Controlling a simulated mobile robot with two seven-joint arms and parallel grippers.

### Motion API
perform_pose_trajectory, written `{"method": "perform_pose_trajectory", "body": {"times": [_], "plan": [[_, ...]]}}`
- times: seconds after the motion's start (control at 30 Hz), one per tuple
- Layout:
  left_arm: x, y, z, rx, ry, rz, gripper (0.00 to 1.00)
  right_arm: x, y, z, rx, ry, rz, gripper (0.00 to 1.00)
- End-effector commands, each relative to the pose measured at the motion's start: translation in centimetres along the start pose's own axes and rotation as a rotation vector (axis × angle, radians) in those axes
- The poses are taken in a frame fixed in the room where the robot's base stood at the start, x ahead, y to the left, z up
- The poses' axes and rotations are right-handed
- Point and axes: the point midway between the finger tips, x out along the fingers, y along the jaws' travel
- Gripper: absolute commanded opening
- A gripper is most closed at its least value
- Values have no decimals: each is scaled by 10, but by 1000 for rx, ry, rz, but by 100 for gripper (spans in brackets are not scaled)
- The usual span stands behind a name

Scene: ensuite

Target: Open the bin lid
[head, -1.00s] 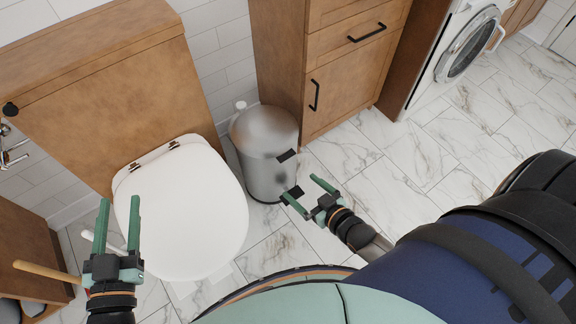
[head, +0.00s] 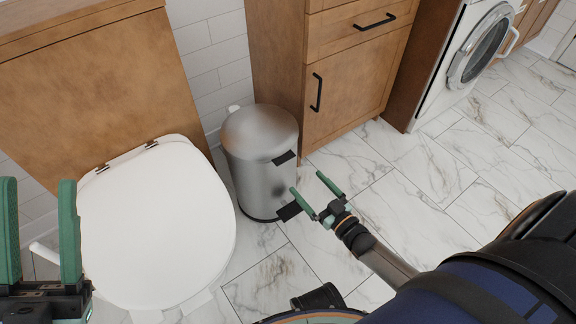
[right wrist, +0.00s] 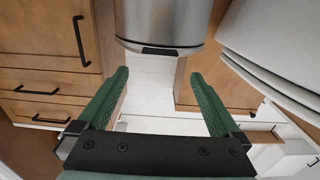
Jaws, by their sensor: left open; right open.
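The metal bin (head: 258,170) stands on the floor between the toilet and the wooden cabinet, upright with its round lid (head: 260,128) down. A dark tab (head: 285,158) is at the lid's front edge and a dark pedal (head: 290,211) at the foot. My right gripper (head: 307,181) is open and empty, in front of the bin and seen close to the pedal; contact cannot be told. In the right wrist view, the bin (right wrist: 165,18) is upside down beyond the open fingers (right wrist: 158,76), its tab (right wrist: 158,50) between them. My left gripper (head: 38,185) is open and empty before the toilet.
The toilet (head: 155,225), its white lid down, is close left of the bin. The wooden cabinet (head: 355,85) with black handles stands right of it. A washing machine (head: 470,60) is further right. The marble floor (head: 400,170) in front of the cabinet is clear.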

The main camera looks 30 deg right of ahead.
Motion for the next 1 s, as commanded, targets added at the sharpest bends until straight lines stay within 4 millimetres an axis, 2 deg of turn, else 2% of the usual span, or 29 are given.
{"method": "perform_pose_trajectory", "body": {"times": [0.3, 0.5, 0.7, 0.93, 1.0], "plan": [[-19, 12, 23, 15, -19, 9, 50, 67, 0, 4, 0, 2, 0, 100], [-26, 18, 31, 24, -26, 15, 50, 95, 0, 2, 0, 0, 0, 100], [-28, 19, 33, 28, -28, 17, 50, 105, 0, 1, 0, -2, 0, 100], [-28, 19, 33, 27, -29, 17, 50, 105, 0, 1, 0, -2, 0, 100], [-28, 19, 33, 27, -29, 17, 50, 105, -1, 1, 0, -2, 0, 93]]}}
